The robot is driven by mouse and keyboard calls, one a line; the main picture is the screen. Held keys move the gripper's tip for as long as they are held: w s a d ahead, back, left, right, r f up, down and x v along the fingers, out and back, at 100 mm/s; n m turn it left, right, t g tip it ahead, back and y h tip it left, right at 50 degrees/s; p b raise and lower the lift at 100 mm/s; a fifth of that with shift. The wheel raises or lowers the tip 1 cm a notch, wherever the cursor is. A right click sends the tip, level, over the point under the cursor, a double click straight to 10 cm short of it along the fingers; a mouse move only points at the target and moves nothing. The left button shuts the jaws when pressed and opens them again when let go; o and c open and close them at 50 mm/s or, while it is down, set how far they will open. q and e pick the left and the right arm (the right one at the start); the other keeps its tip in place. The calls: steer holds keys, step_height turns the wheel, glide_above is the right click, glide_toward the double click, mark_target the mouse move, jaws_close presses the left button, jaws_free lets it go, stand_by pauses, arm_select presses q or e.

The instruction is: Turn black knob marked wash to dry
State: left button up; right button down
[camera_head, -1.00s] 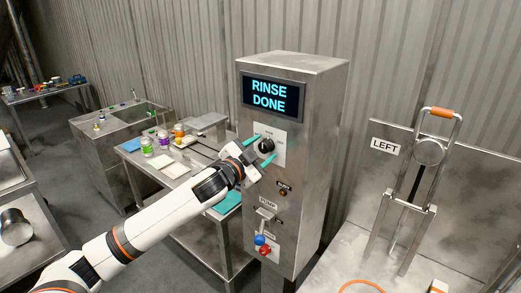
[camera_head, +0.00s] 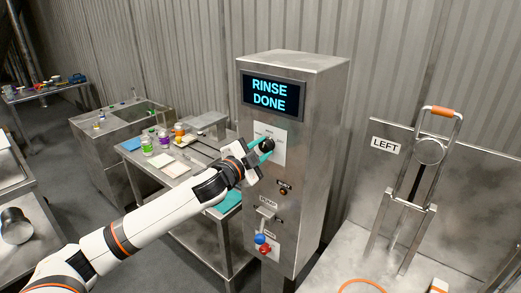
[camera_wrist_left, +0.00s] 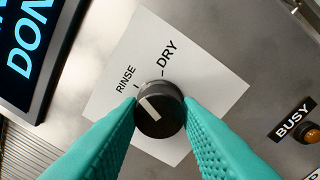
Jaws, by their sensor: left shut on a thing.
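The black knob (camera_head: 267,146) is on a white label plate on the front of the steel cabinet. In the left wrist view the knob (camera_wrist_left: 159,109) shows close up, its white line pointing up and left, toward the RINSE side. The words RINSE and DRY show on the plate (camera_wrist_left: 205,80); no WASH marking is visible there, and the fingers cover part of the plate. My left gripper (camera_head: 260,147) is shut on the knob, with one teal finger on each side. My right gripper is not in view.
The cabinet screen (camera_head: 271,95) reads RINSE DONE. Below the knob are the BUSY lamp (camera_head: 284,193), a pump lever (camera_head: 265,214), and blue and red knobs (camera_head: 262,245). A table with bottles (camera_head: 165,138) stands left; a LEFT-marked lever rig (camera_head: 430,150) stands right.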

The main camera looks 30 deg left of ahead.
arm_select(q)
steer(key=m, duration=0.4)
steer(key=shift+m, duration=2.5)
steer(key=shift+f, duration=0.1)
steer(key=o, duration=1)
steer(key=shift+c, duration=0.2)
